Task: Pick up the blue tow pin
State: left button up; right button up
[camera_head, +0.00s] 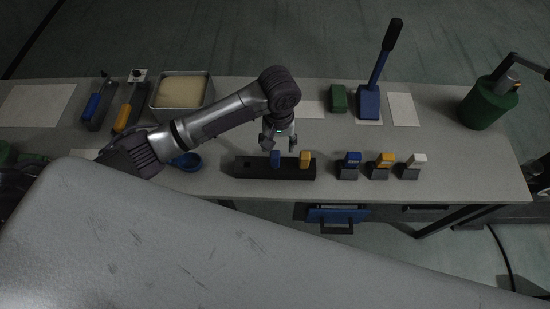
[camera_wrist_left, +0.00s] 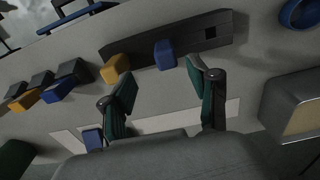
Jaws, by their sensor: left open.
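The blue tow pin (camera_head: 275,158) stands in a long black rack (camera_head: 248,168) on the grey bench, with a yellow pin (camera_head: 304,160) to its right. In the left wrist view the blue pin (camera_wrist_left: 165,54) is upper middle, the yellow pin (camera_wrist_left: 115,68) left of it, and an empty square hole shows in the rack (camera_wrist_left: 196,37). My left gripper (camera_head: 279,145) is open above and behind the rack, close to the blue pin. In the left wrist view its fingers (camera_wrist_left: 160,82) are spread apart, with nothing between them. My right gripper is not in view.
Right of the rack stand blue (camera_head: 348,165), yellow (camera_head: 380,165) and white (camera_head: 412,166) pieces on dark bases. A blue bowl (camera_head: 187,161) lies to its left. Behind are a tray (camera_head: 158,108), a green block (camera_head: 338,98), a blue lever stand (camera_head: 368,103) and a green can (camera_head: 485,106).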

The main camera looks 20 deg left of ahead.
aim_at(277, 155)
pick_arm(q)
notch_tip(277, 155, down, 5)
jog(key=shift+r, duration=0.1)
jog(key=shift+w+a+f+p, duration=0.1)
jog(key=shift+a+f+p, duration=0.1)
jog(key=shift+f, duration=0.7)
jog(key=shift+a+f+p, duration=0.1)
jog(key=shift+f+p, duration=0.15)
jog(key=shift+f, duration=0.6)
jog(key=shift+w+a+f+p, duration=0.1)
jog(key=shift+a+f+p, duration=0.1)
jog(key=shift+f, duration=0.7)
grip_shut()
